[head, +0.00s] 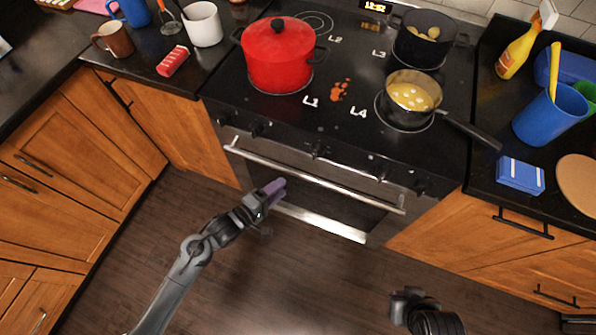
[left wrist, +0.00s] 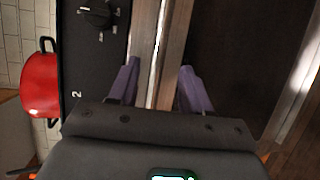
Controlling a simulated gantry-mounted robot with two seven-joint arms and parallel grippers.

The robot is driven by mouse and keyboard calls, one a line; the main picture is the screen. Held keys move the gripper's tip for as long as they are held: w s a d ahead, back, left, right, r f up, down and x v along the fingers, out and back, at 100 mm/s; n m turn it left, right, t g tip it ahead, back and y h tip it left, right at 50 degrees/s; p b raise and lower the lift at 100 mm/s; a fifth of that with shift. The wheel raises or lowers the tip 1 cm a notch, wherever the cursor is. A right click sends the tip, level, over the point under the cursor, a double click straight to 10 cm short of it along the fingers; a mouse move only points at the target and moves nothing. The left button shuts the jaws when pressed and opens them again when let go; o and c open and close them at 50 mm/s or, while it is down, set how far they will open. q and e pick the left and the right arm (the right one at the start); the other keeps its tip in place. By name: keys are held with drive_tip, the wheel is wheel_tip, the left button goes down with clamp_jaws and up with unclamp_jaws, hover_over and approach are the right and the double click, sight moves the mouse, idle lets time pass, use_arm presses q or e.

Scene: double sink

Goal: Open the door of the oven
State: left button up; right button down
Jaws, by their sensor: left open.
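The oven (head: 320,199) stands below the stovetop with its door shut. A long silver handle bar (head: 318,176) runs across the top of the door. My left gripper (head: 274,188) is in front of the door, near the left half of the handle. In the left wrist view its two purple fingers (left wrist: 158,88) are apart and empty, with the silver handle bar (left wrist: 158,45) showing between them. I cannot tell whether either finger touches the bar. My right gripper (head: 402,304) is low at the right, over the floor and away from the oven; its fingers are too unclear to read.
A red pot (head: 278,62), a pan of yellow food (head: 412,97) and a dark pot (head: 424,45) stand on the stovetop. The pan's handle sticks out past the right front edge. Wooden cabinets flank the oven. The floor (head: 300,275) before it is clear.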

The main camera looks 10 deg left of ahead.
sight(296, 176)
use_arm(q)
drive_tip(key=b+x, duration=0.2)
drive_tip(key=x, duration=0.7)
drive_tip(key=shift+w, duration=0.1)
clamp_jaws()
